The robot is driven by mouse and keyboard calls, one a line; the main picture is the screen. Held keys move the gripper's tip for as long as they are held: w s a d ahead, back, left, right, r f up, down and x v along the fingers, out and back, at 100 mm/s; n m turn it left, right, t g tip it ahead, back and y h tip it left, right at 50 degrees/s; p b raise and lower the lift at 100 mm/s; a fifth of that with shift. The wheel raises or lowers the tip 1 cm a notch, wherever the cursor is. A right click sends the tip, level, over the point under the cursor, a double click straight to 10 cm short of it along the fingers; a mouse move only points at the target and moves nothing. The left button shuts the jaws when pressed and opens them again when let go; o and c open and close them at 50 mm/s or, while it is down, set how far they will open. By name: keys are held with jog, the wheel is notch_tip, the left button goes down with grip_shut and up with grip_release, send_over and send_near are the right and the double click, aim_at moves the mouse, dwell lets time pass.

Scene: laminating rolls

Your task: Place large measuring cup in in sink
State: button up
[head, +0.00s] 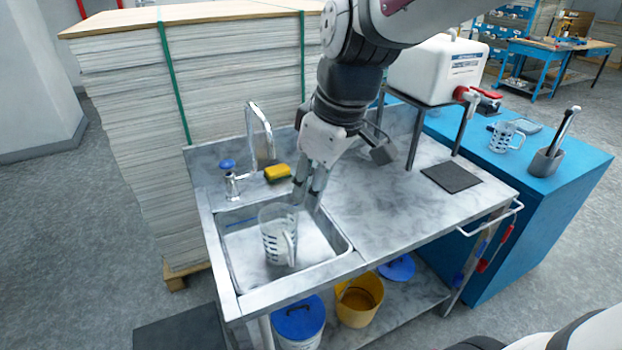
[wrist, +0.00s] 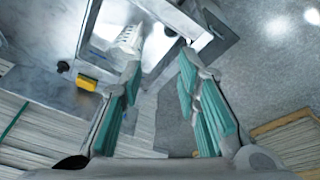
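The large clear measuring cup (head: 277,238) with dark markings and a handle stands upright inside the sink (head: 238,277) in the head view. In the wrist view the cup (wrist: 130,38) shows beyond the left fingertip. My gripper (head: 306,203) is just above and to the right of the cup's rim in the head view. In the wrist view my gripper (wrist: 160,55) has its fingers apart with nothing clearly between them. Whether a finger touches the rim cannot be told.
A tap (head: 262,135) and a yellow sponge (head: 277,173) are behind the sink. A smaller measuring cup (head: 503,138) stands on the blue bench (head: 556,200) at right. A white canister (head: 437,68) sits on a raised stand. The steel counter (head: 380,225) right of the sink is mostly clear.

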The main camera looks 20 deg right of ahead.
jog(key=s+r+m+t, duration=0.2)
jog(key=s+m, duration=0.4)
jog(key=s, duration=0.4)
jog(key=shift+s+r+m+h, duration=0.2)
jog(key=shift+r+m+h, duration=0.15)
jog(key=shift+r, duration=0.3)
